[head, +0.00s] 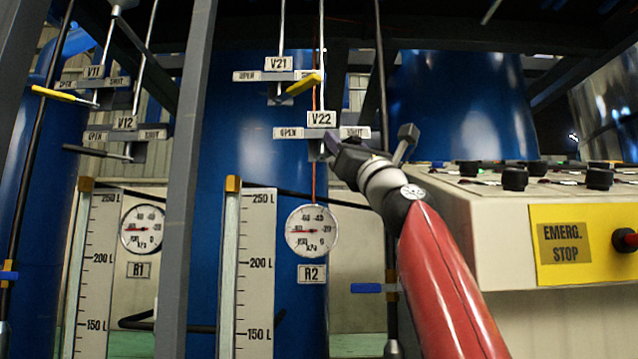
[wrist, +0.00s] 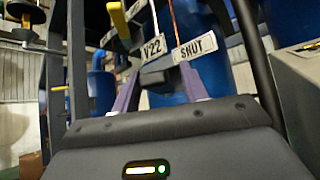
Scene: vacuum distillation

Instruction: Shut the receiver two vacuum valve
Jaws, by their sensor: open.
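The V22 valve, with its tag (head: 321,118) between an OPEN plate (head: 288,133) and a SHUT plate (head: 356,132), is above the R2 gauge (head: 311,231). My gripper (head: 334,150) is at this valve, just below the tag and plates, and hides most of its handle. In the wrist view my gripper (wrist: 160,90) has its two purple fingers apart, with the V22 tag (wrist: 153,48) and SHUT plate (wrist: 195,46) just beyond. I cannot tell whether a finger touches the handle. The V21 valve's yellow handle (head: 304,84) is above and slightly left.
A control panel (head: 500,225) with an emergency stop (head: 624,240) is close on the right. Thin rods rise above the valves.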

